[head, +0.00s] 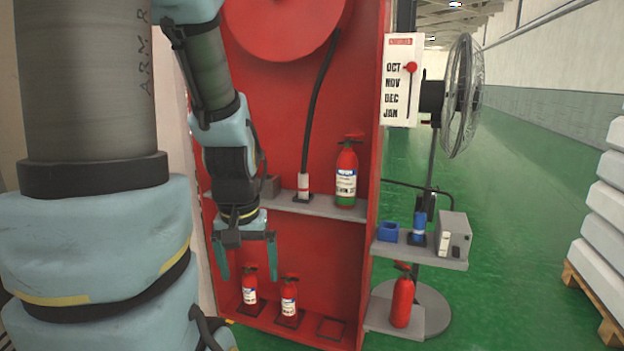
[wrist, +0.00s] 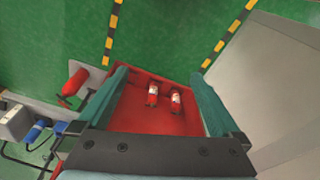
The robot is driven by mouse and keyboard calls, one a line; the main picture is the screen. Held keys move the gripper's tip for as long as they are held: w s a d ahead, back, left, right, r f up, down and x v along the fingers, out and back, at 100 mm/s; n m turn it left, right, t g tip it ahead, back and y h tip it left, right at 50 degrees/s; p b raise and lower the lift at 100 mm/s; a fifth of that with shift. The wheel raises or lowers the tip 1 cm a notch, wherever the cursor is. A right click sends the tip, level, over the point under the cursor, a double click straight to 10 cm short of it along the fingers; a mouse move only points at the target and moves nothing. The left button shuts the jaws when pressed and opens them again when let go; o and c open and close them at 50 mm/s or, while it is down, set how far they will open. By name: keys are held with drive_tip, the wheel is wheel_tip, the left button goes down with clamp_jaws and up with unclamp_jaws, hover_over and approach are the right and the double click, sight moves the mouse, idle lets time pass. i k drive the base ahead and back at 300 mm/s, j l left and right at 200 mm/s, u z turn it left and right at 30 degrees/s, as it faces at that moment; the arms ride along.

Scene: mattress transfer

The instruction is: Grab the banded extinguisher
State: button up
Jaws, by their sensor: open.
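A red extinguisher with a white-blue label and a green band round its base (head: 347,180) stands upright on the cabinet's middle shelf. Two smaller red extinguishers with white labels stand on the cabinet floor, a left one (head: 250,286) and a right one (head: 289,302). In the wrist view the left one (wrist: 176,101) and the right one (wrist: 152,95) both show between the fingers, beyond the tips. A plain red extinguisher (head: 402,302) stands on a low side ledge. My gripper (head: 249,268) is open and empty, pointing down above the cabinet floor, below the middle shelf's level.
The red cabinet (head: 318,255) has a back wall, a right side wall and a middle shelf (head: 290,203) with a hose nozzle on it. An empty square holder (head: 331,329) is on its floor. A side shelf (head: 420,254) carries blue items and a grey box. A fan stands behind.

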sight(347, 162)
drive_tip(key=l+u, duration=0.1)
drive_tip(key=u, duration=1.35)
drive_tip(key=k+l+u, duration=0.1)
drive_tip(key=l, duration=0.35)
drive_tip(key=k+l, duration=0.35)
drive_tip(key=k+l+u, duration=0.15)
drive_tip(key=l, duration=0.3)
drive_tip(key=k, duration=0.1)
